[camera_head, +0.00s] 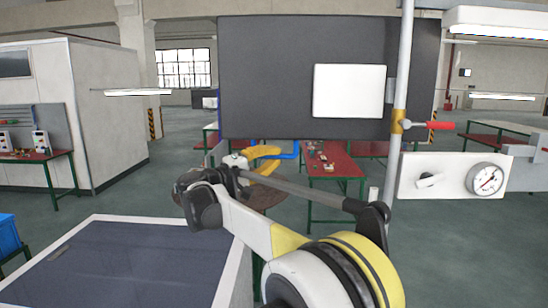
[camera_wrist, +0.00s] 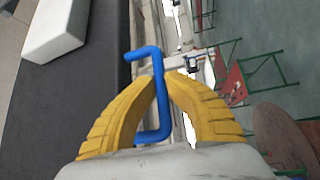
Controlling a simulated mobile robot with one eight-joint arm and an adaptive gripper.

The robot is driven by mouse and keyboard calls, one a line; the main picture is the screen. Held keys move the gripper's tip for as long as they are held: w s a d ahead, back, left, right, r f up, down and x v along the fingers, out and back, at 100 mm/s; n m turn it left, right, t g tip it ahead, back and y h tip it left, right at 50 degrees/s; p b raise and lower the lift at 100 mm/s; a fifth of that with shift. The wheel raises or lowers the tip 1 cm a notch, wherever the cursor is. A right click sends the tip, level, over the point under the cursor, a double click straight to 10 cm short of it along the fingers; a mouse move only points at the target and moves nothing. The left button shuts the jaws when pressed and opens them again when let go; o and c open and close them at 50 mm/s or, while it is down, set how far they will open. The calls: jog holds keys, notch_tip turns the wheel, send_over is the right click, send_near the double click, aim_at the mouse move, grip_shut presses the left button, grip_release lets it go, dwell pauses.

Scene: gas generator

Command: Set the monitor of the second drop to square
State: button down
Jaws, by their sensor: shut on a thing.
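My gripper (camera_head: 277,156) has yellow fingers and is out ahead of my arm, below the dark panel. It is shut on a blue bent rod, a crank-shaped handle (camera_wrist: 159,62). In the wrist view the rod runs between the fingertips (camera_wrist: 164,80), with bent ends above and below them. Part of the blue handle (camera_head: 294,151) shows in the head view; the fingers hide the rest. A large dark panel (camera_head: 265,70) bears a white square box (camera_head: 349,91). I see no readable marking naming a monitor or a second drop.
A pole (camera_head: 401,70) carries a red-handled valve (camera_head: 440,125). Right of it is a white plate (camera_head: 412,188) with a knob (camera_head: 429,180) and gauge (camera_head: 486,179). A white-rimmed table (camera_head: 228,262) is at lower left. Red benches (camera_head: 330,166) stand behind.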

jog(key=shift+w+r, duration=0.1)
jog(key=shift+r, duration=0.05)
jog(key=c, duration=1.8)
grip_release()
jog(key=o, duration=0.4)
jog(key=shift+w+d, duration=0.1)
jog(key=shift+w, duration=0.2)
jog(key=v, duration=1.2)
jog(key=shift+d+f, duration=0.1)
jog(key=shift+f, duration=0.15)
